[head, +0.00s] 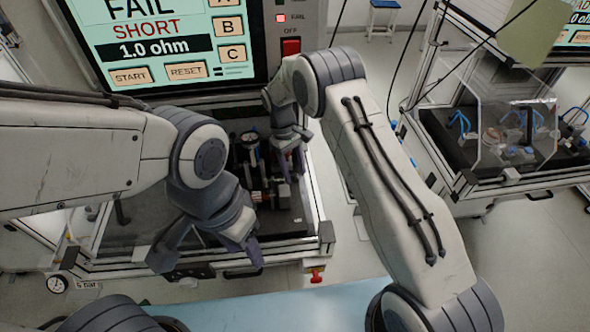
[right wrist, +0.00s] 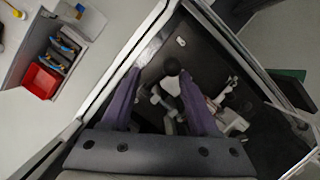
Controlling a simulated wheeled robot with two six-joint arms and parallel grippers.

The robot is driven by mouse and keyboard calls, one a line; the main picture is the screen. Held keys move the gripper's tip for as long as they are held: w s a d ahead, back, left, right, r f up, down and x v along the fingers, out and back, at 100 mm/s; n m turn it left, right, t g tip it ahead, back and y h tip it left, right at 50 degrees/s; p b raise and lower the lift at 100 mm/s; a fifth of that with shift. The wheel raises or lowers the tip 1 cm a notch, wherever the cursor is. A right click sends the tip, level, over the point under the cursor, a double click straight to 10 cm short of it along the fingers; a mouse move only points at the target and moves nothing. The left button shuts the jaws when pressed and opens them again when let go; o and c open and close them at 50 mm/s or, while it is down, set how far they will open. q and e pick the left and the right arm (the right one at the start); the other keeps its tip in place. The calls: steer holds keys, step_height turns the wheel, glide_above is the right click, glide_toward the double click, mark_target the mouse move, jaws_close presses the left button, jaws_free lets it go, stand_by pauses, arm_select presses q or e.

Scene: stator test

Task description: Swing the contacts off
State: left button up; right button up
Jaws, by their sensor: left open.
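The test fixture (head: 262,182) stands on the dark bed of the test bench, partly hidden behind my arms. In the right wrist view, a lever with a dark round knob (right wrist: 172,65) and pale metal parts (right wrist: 222,112) show near my fingers; which part is the contacts I cannot tell. My right gripper (head: 292,165) is over the right side of the fixture. In the right wrist view its purple fingers (right wrist: 160,80) are apart, with the knob near the right fingertip and nothing clearly clamped. My left gripper (head: 210,255) is open and empty in front of the fixture, near the bench's front edge.
The tester screen (head: 160,45) reads FAIL, SHORT, 1.0 ohm, and a red lamp (head: 281,18) is lit beside it. The bench's metal frame (head: 318,225) borders the bed. A red bin (right wrist: 41,80) lies outside it. A second bench (head: 500,180) stands at the right.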

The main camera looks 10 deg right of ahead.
steer(key=shift+r+b, duration=0.25)
steer(key=shift+b, duration=0.05)
steer(key=s+d+r+b, duration=0.6)
steer(key=s+d+r, duration=0.1)
steer(key=d+r, duration=0.2)
steer(key=shift+d+r+b, duration=0.15)
steer(key=shift+r+b, duration=0.15)
steer(key=shift+r, duration=0.5)
